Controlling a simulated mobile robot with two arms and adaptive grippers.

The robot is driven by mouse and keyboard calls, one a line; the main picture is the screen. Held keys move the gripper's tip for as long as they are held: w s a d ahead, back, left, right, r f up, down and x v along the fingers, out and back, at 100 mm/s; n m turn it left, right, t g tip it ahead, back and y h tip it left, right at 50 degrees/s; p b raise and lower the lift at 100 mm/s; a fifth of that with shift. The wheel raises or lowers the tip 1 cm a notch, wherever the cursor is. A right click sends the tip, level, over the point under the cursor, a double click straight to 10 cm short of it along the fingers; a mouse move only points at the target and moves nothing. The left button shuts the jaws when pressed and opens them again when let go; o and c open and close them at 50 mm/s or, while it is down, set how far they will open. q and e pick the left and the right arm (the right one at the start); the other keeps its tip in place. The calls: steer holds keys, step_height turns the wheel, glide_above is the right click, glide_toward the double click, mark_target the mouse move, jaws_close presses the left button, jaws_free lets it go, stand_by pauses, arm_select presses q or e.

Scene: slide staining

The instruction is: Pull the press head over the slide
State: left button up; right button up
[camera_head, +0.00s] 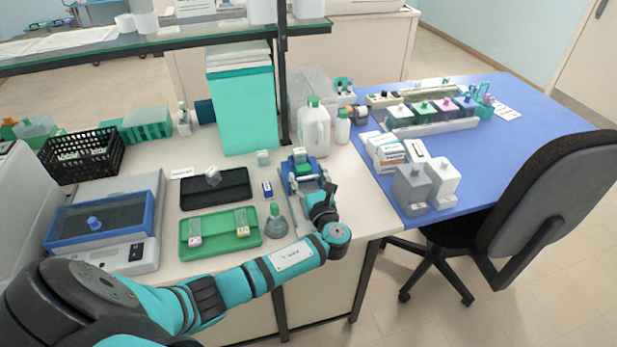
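A small blue press device (288,184) with metal rails stands on the white bench near its right front edge. A block with a pale top and a green layer (300,157) sits at its upper end; I take it for the press head. A slide under it cannot be made out. My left gripper (328,192) is at the right front side of the press, close to it; contact and finger opening are too small and covered to tell. My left wrist hides part of the press's front. My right gripper is not in view.
A green tray (222,247) with two labelled slides and a dark tray (205,200) lie left of the press. A white jug (313,130) stands behind the press. Staining jars stand on the blue table (500,150).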

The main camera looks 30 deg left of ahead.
arm_select(q)
steer(key=shift+d, duration=0.1)
steer(key=c, duration=0.8)
steer(key=shift+s+d, duration=0.1)
steer(key=shift+d, duration=0.1)
steer(key=p+v, duration=0.4)
steer(key=v, duration=0.4)
steer(key=shift+s+d+r, duration=0.15)
steer(key=shift+s+d, duration=0.05)
steer(key=shift+d, duration=0.1)
steer(key=shift+f, duration=0.25)
steer(key=o, duration=1.5)
steer(key=shift+d, duration=0.1)
steer(key=shift+c, duration=0.2)
steer(key=shift+r, duration=0.1)
steer(key=shift+s, duration=0.15)
